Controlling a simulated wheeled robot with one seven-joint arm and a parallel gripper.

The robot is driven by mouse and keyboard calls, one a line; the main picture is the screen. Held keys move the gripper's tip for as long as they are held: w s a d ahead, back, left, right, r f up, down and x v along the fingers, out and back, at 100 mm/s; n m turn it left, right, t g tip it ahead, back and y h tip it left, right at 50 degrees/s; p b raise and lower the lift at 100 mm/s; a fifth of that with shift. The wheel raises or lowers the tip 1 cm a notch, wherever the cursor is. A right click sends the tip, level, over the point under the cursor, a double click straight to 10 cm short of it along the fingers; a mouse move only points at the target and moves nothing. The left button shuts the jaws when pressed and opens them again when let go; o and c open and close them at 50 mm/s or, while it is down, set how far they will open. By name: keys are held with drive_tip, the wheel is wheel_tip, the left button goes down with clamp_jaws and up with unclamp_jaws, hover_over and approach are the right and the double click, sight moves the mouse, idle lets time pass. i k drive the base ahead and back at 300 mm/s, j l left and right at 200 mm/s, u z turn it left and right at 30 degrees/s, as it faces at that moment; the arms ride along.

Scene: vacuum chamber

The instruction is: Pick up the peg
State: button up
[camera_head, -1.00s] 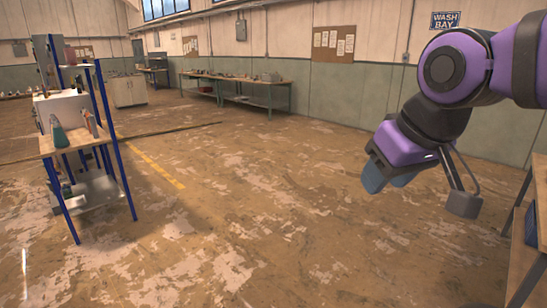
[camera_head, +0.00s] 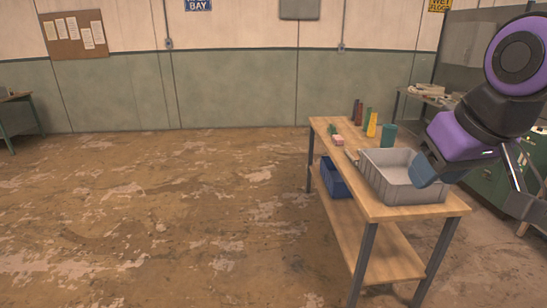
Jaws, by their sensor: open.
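I cannot pick out the peg for sure; the objects on the workbench are small in the head view. My gripper (camera_head: 428,172) is at the right, with a purple body and blue fingers. It is open, and I see nothing held in it. In the picture it overlaps the right end of a grey bin (camera_head: 385,185) on the wooden workbench (camera_head: 400,213). I cannot tell its height above the bench. The bin's floor is partly hidden by its walls.
Behind the bin stand a yellow bottle (camera_head: 372,124), a teal container (camera_head: 389,135) and dark red bottles (camera_head: 357,112). A pink block (camera_head: 338,140) lies near the left edge. A blue bin (camera_head: 334,178) is on the lower shelf. The floor at left is clear.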

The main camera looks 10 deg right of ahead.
sight(354, 162)
drive_tip(key=i+z, duration=0.4)
drive_tip(key=i+j+z, duration=0.15)
drive_tip(key=z, duration=0.25)
drive_tip(key=i+j+u, duration=0.25)
drive_tip(key=i+u, duration=0.2)
drive_tip(key=i+j+u, duration=0.2)
drive_tip(key=i, duration=0.35)
drive_tip(key=i+j+u, duration=0.1)
drive_tip(key=i+u, duration=0.15)
drive_tip(key=i, duration=0.3)
drive_tip(key=i+j+z, duration=0.1)
drive_tip(key=i+z, duration=0.3)
drive_tip(key=i+j+z, duration=0.2)
drive_tip(key=z, duration=0.2)
drive_tip(key=i+j+z, duration=0.3)
drive_tip(key=z, duration=0.15)
drive_tip(key=i+j+z, duration=0.4)
drive_tip(key=k+j, duration=0.05)
drive_tip(key=k, duration=0.05)
